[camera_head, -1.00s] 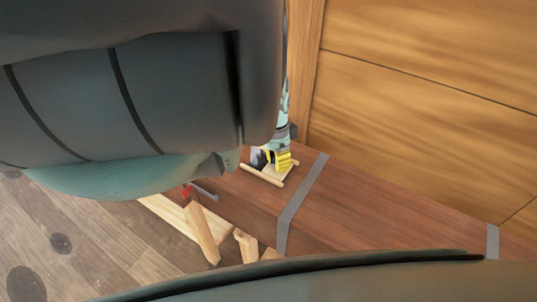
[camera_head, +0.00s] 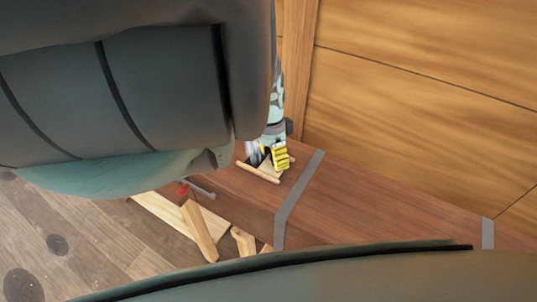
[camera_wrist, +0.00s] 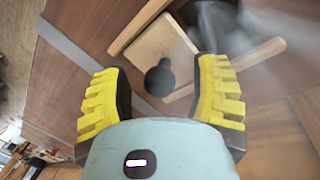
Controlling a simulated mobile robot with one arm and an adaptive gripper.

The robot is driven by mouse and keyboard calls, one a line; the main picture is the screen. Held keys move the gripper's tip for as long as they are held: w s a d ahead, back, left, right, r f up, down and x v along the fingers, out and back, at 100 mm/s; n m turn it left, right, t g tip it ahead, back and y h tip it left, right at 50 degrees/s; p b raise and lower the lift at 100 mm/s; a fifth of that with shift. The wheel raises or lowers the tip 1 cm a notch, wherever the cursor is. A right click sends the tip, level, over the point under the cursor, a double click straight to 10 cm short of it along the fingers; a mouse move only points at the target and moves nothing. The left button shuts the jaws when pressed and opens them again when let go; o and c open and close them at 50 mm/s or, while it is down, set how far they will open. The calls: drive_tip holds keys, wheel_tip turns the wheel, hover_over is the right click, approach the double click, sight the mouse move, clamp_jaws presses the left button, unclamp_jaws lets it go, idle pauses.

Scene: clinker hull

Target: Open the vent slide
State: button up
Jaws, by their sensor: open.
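The vent slide is a pale wooden plate (camera_wrist: 165,48) lying between two thin wooden rails on a reddish-brown plank surface. A dark round feature (camera_wrist: 159,78) sits on the plate; I cannot tell whether it is a knob or a hole. My gripper (camera_wrist: 160,95) is open, its yellow ridged fingers on either side of that dark feature in the wrist view, with nothing between them. In the head view my gripper (camera_head: 268,155) is over the slide, hiding most of the plate; one rail (camera_head: 258,172) shows in front of it.
A grey strap (camera_head: 300,200) crosses the reddish-brown surface (camera_head: 360,205) right of the slide. A plank wall (camera_head: 420,110) rises behind. Pale wooden pieces (camera_head: 199,230) and a red-ended rod (camera_head: 197,188) are in front to the left. The surface right of the strap is clear.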

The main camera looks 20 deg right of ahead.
wheel_tip(320, 180, up, 11)
drive_tip(key=w, duration=0.2)
drive_tip(key=shift+w+a+r, duration=0.15)
drive_tip(key=shift+w+r, duration=0.05)
idle(0.5)
